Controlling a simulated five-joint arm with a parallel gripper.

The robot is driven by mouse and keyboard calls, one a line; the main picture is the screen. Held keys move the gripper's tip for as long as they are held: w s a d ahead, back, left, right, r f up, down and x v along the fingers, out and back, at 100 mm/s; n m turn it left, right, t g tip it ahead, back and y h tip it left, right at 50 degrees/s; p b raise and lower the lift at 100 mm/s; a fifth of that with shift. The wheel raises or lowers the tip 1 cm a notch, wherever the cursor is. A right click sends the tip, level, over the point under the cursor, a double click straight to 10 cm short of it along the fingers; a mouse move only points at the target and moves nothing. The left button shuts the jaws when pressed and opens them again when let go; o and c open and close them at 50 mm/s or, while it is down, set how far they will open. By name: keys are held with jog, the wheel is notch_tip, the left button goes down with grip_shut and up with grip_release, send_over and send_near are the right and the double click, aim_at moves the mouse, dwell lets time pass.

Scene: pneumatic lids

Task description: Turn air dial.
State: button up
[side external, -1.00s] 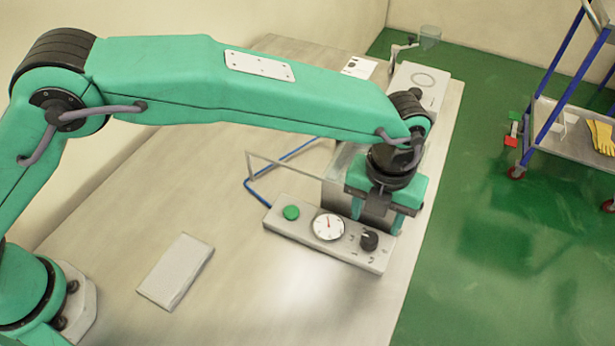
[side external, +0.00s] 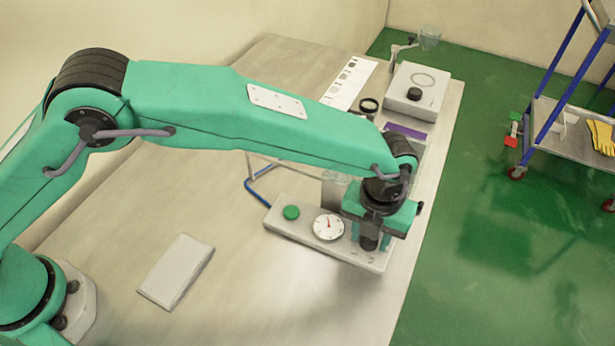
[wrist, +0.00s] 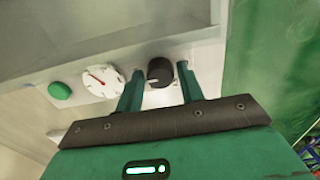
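The air dial (wrist: 160,72) is a black knob on the light grey control panel (side external: 283,231). In the wrist view it sits between the two green fingertips of my gripper (wrist: 158,76), with a gap showing on each side. My gripper is open. In the side view my gripper (side external: 369,243) is over the right part of the panel and hides the dial. Left of the dial are a white round gauge (side external: 328,227) with a red needle and a green button (side external: 291,212).
A blue hose (side external: 254,193) and a clear guard are behind the panel. A grey box with a black knob (side external: 414,94), a black ring (side external: 369,105) and a white sheet (side external: 349,82) lie at the back. A folded white cloth (side external: 176,271) lies at front left. The table front is clear.

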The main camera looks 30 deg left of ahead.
jog(key=c, duration=0.6)
